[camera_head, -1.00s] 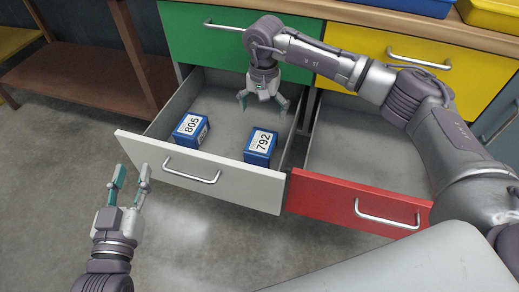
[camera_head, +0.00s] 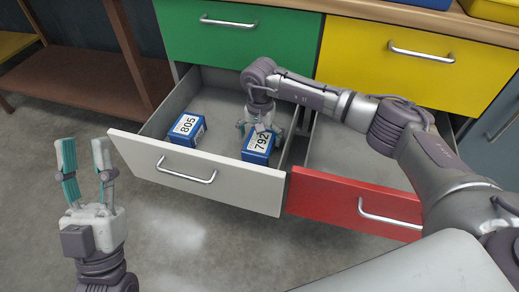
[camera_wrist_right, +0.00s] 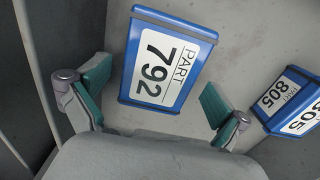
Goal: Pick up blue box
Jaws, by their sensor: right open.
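A blue box with a white label reading 792 (camera_head: 257,148) lies in the open white-fronted drawer. It shows in the right wrist view (camera_wrist_right: 168,60), just beyond and between the fingers. A second blue box labelled 805 (camera_head: 187,130) lies to its left in the same drawer; it is partly cut off at the right edge of the right wrist view (camera_wrist_right: 292,103). My right gripper (camera_head: 257,128) is open, down inside the drawer at the back end of box 792. Its fingers (camera_wrist_right: 155,98) stand on both sides, without a grip on it. My left gripper (camera_head: 84,158) is open and empty, left of the drawer.
The white drawer front (camera_head: 190,180) and a red drawer (camera_head: 345,205), also open, stand side by side. Green (camera_head: 235,40) and yellow (camera_head: 415,68) drawers above are shut. A brown shelf (camera_head: 85,85) stands at the left. The floor in front is clear.

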